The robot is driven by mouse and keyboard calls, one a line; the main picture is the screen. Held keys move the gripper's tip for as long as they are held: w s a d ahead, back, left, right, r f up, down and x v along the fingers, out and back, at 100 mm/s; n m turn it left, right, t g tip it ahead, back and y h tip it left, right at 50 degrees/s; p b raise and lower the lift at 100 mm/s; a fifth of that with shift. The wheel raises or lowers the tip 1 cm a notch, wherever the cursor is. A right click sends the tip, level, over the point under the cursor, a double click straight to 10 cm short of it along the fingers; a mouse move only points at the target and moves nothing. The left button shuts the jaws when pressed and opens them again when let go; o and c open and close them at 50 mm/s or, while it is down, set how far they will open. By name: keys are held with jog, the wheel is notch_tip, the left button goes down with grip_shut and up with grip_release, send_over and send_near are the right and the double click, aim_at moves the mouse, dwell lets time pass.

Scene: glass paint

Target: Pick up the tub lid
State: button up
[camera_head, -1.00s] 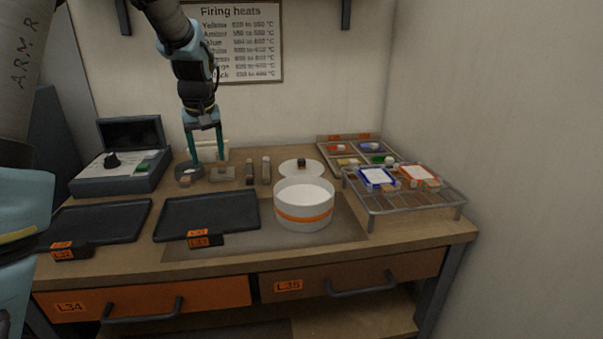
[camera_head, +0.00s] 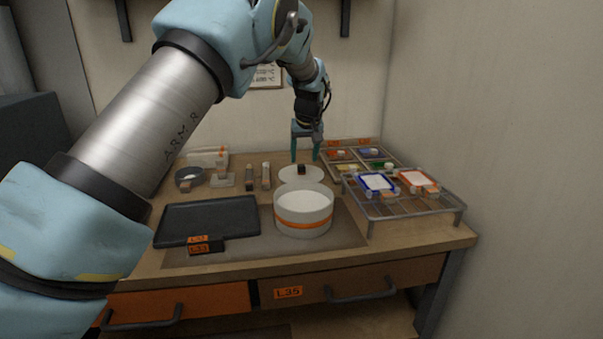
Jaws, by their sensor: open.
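The tub lid (camera_head: 291,176) is a white disc with a dark knob (camera_head: 301,169) on top. It lies on the bench just behind the tub. The tub (camera_head: 304,222) is white and round with an orange band, and stands open. My gripper (camera_head: 305,160) points down with its green fingers apart, just above and behind the lid. The knob shows between the fingers in the picture; I cannot tell whether the fingers are level with it. Nothing is held.
A wire rack (camera_head: 408,212) with white-topped pieces stands to the right, and a sectioned colour tray (camera_head: 345,146) behind it. A dark tray (camera_head: 207,220) lies left of the tub. Small blocks (camera_head: 250,177) stand left of the lid.

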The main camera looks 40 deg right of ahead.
aim_at(301, 166)
jog(key=shift+w+p+x, duration=0.15)
jog(key=shift+p+x, duration=0.45)
jog(key=shift+x, duration=0.65)
jog(key=shift+w+p+x, duration=0.2)
jog(key=shift+p+x, duration=0.35)
jog(key=shift+x, duration=0.75)
jog(key=shift+r, duration=0.1)
grip_shut()
